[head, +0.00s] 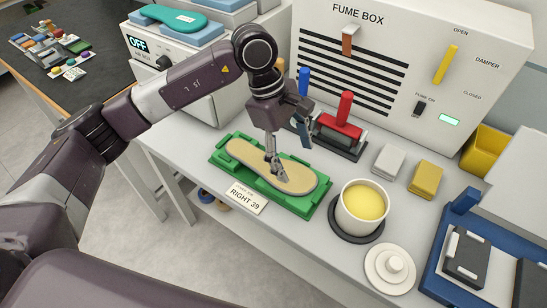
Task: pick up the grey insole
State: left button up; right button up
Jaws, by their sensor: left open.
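An insole (247,154) lies flat in a green holder (305,205) on the white bench. Its top looks tan-yellow and a thin grey rim shows around it; I see no other grey insole. My left gripper (279,172) points down over the insole's right half, with its fingers open. The fingertips are at or just above the surface; I cannot tell whether they touch it. The gripper hides part of the insole's middle. My right gripper is out of view.
A card reading "RIGHT 39" (246,198) lies in front of the holder. A pot of yellow stuff (345,218) and its lid (390,268) stand to the right. A red-handled clamp (341,127) and the fume box (420,50) are behind.

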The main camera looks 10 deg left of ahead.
aim_at(258, 158)
pick_arm(q)
jog(key=w+a+y, duration=0.1)
jog(key=a, duration=0.2)
jog(key=w+a+r+y, duration=0.1)
jog(key=a, duration=0.2)
jog(key=w+a+y, duration=0.1)
jog(key=a, duration=0.2)
jog(key=shift+w+a+r+t+y, duration=0.15)
jog(key=shift+w+a+t+y, duration=0.1)
jog(key=shift+w+t+y, duration=0.05)
jog(key=shift+a, duration=0.2)
notch_tip(258, 158, down, 2)
jog(key=shift+s+f+p, duration=0.1)
jog(key=shift+s+p, duration=0.05)
jog(key=shift+p, duration=0.35)
notch_tip(258, 158, down, 4)
jog(key=p, duration=0.2)
jog(key=shift+f+p, duration=0.1)
jog(key=shift+p, duration=0.2)
jog(key=shift+f, duration=0.55)
jog(key=c, duration=1.3)
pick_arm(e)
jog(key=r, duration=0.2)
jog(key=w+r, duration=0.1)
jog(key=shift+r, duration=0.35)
